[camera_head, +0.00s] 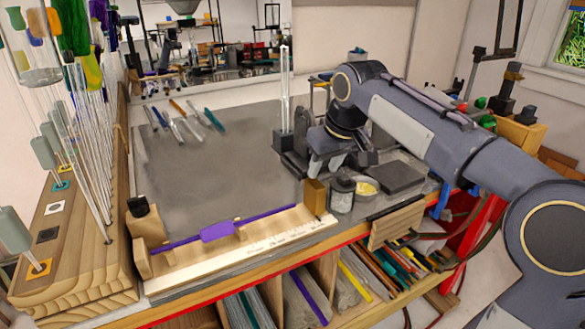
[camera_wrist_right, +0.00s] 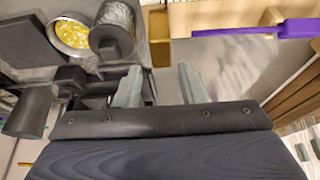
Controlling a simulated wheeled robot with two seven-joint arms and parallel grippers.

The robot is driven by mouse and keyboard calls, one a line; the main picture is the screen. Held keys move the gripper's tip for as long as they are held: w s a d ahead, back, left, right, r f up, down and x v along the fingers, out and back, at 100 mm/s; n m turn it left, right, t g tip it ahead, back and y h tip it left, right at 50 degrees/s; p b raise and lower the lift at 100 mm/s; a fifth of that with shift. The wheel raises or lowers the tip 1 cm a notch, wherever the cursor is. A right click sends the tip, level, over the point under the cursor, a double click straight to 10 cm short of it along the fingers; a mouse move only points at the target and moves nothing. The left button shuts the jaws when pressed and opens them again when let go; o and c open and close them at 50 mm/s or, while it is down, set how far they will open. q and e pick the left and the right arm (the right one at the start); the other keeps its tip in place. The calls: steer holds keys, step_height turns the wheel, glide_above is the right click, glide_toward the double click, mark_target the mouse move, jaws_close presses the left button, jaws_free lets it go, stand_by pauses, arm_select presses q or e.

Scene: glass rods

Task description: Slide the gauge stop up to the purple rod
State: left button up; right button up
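The purple rod (camera_head: 268,216) lies along the wooden gauge (camera_head: 180,284) at the front of the bench, with a thicker purple sleeve near its middle. Part of the rod also shows in the right wrist view (camera_wrist_right: 285,29). The gauge stop, a brass-brown block (camera_head: 314,197), stands at the gauge's right end, close to the rod's right end. My left gripper is not in view.
A lidded grey jar (camera_head: 341,194) and a yellow-filled dish (camera_head: 366,187) stand right of the stop. A dark stand holds an upright glass rod (camera_head: 285,90) behind my gripper. Several loose rods lie at the back left. The middle of the grey mat (camera_head: 200,185) is clear.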

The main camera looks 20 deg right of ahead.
mark_target(316, 183)
steer(key=shift+w+a+f, duration=0.1)
steer(key=shift+w+f, duration=0.05)
steer(key=shift+w, duration=0.2)
steer(key=x, duration=0.7)
steer(key=shift+f, duration=0.1)
jaws_close()
